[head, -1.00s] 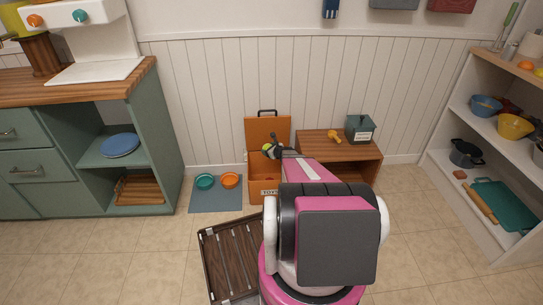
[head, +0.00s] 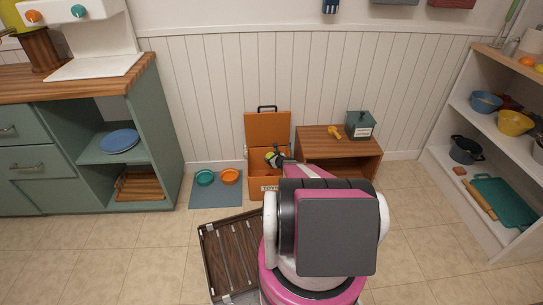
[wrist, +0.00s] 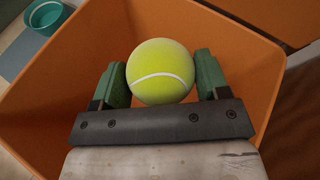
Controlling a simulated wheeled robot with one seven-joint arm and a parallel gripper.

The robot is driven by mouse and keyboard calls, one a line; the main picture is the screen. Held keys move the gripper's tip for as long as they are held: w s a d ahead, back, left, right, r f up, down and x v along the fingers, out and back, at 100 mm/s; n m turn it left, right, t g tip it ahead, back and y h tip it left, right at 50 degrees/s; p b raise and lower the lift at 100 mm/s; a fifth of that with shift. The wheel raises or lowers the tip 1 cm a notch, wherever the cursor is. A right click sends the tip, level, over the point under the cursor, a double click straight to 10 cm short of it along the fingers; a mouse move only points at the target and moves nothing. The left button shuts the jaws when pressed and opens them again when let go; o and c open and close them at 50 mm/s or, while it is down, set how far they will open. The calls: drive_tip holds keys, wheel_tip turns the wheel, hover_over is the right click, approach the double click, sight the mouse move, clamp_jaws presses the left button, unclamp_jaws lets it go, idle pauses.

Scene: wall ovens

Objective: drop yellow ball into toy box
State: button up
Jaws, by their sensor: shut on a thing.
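The yellow ball (wrist: 161,72), like a tennis ball with a white seam, is held between the two green fingers of my gripper (wrist: 161,80). In the head view, my gripper (head: 272,157) is small and at the mouth of the toy box, with the ball partly showing. The orange toy box (head: 268,126) stands open against the wall with its lid upright. In the wrist view, the ball is over the opening of the toy box (wrist: 65,85), whose walls surround it. My arm hides part of the box's front and right side.
A mat (head: 214,196) with teal and orange bowls lies to the left. A dark slatted rack (head: 228,250) is on the floor in front.

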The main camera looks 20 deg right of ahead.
drive_tip(key=shift+f, duration=0.15)
drive_tip(key=o, duration=1)
drive_tip(key=v, duration=1)
drive_tip(key=shift+s+r, duration=0.2)
drive_tip(key=shift+s, duration=0.15)
